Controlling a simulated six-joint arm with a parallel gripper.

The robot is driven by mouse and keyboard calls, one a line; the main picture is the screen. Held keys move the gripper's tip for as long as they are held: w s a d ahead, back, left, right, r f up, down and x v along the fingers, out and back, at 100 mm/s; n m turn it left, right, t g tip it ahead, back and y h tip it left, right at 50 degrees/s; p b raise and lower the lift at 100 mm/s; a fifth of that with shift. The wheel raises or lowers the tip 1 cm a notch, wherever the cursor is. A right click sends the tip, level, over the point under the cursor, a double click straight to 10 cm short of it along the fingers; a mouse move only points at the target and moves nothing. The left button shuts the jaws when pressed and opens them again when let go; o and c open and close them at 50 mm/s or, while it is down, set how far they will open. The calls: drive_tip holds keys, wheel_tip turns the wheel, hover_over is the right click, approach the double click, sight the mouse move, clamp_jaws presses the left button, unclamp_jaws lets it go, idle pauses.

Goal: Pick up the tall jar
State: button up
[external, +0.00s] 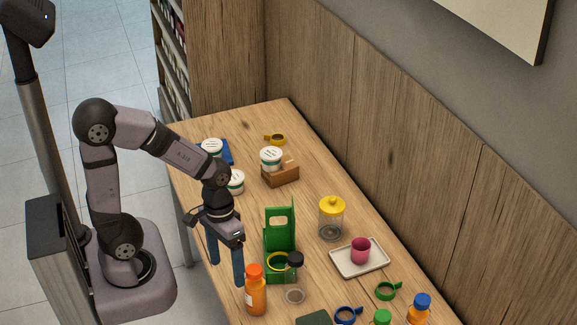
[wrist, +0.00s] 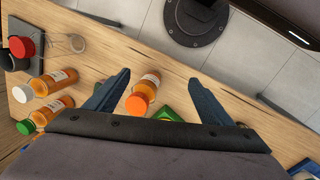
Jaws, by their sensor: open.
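Two clear jars show in the external view, and I cannot tell which is the tall jar. One is a glass jar with a yellow lid (external: 331,220), upright near the middle of the table. The other is a slim clear jar with a black lid (external: 294,277), upright beside the green stand (external: 281,222). My gripper (external: 225,268) points down at the table's left side, left of both jars. It is open and empty; its blue fingers also show in the wrist view (wrist: 160,82). An orange bottle with an orange cap (wrist: 146,89) appears between the fingers there.
The same orange bottle (external: 256,298) stands right of my gripper. A tray (external: 345,268) holds a pink cup (external: 361,250). White tubs (external: 271,157) stand at the back, one on a brown box (external: 288,176). Two more orange bottles (wrist: 62,78) (wrist: 55,107) show in the wrist view.

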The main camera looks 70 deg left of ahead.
drive_tip(key=w+d+r+n+t+h+b, duration=0.2)
drive_tip(key=w+d+n+h+b, duration=0.1)
drive_tip(key=w+d+n+h, duration=0.4)
drive_tip(key=w+n+t+b, duration=0.2)
drive_tip(key=w+n, duration=0.3)
drive_tip(key=w, duration=0.3)
wheel_tip(320, 180, up, 7)
drive_tip(key=n+t+y+b, duration=0.3)
drive_tip(key=n+t+b, duration=0.5)
drive_tip(key=n+t, duration=0.8)
hover_over(328, 209)
drive_tip(key=n, duration=0.1)
drive_tip(key=f+b, duration=0.1)
drive_tip(key=f, duration=0.2)
drive_tip(key=a+f+g+b, duration=0.1)
drive_tip(key=f, duration=0.2)
drive_tip(key=w+a+f+g+b, duration=0.1)
drive_tip(key=f, duration=0.2)
drive_tip(key=shift+f+n+y, duration=0.4)
drive_tip(key=shift+d+f, duration=0.1)
drive_tip(key=shift+f, duration=3.55)
